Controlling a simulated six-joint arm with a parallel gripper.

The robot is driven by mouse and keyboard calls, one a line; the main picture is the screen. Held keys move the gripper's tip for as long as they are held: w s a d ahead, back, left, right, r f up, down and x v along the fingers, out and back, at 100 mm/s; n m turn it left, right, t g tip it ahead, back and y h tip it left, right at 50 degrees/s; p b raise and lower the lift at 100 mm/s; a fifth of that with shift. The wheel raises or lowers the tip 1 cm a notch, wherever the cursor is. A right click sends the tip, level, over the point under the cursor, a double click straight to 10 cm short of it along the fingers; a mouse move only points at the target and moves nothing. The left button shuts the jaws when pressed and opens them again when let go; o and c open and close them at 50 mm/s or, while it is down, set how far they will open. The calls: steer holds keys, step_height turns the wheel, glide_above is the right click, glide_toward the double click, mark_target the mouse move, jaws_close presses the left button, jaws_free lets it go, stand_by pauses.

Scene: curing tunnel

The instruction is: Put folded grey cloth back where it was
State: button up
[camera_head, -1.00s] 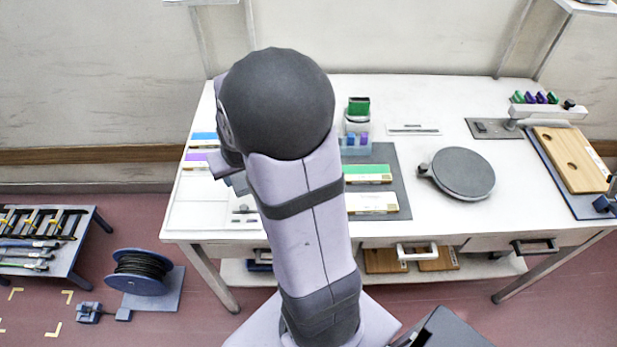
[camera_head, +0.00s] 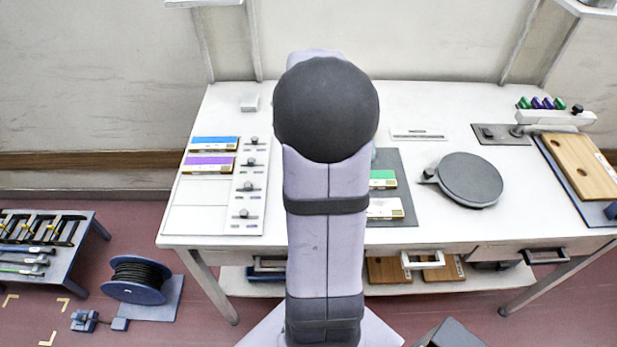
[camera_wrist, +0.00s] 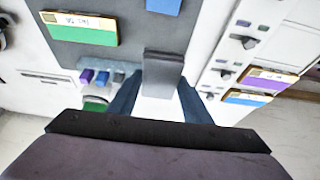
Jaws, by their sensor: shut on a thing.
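My gripper (camera_wrist: 160,98) shows in the wrist view, with its two dark fingers on either side of a dark grey folded piece, the folded grey cloth (camera_wrist: 163,72). The fingers are shut on the cloth, which juts out ahead of them. The cloth appears over the white table strip between the grey mat (camera_wrist: 120,48) and the knob panel (camera_wrist: 236,50). I cannot tell its height above the surface. In the head view, my arm hides the gripper and the cloth.
Blue (camera_head: 214,143) and purple (camera_head: 208,164) labelled packs lie at the left. A green-labelled pack (camera_head: 383,180) lies on the mat. A round grey plate (camera_head: 468,180) and a wooden board (camera_head: 580,165) are at the right. A small pale block (camera_head: 250,102) stands at the back left.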

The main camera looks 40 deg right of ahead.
steer(key=shift+f+p, duration=0.7)
steer(key=shift+f, duration=4.25)
steer(key=shift+f, duration=0.1)
steer(key=o, duration=0.9)
steer(key=shift+v, duration=0.8)
steer(key=b+v, duration=0.1)
steer(key=v, duration=0.9)
steer(key=shift+r, duration=0.35)
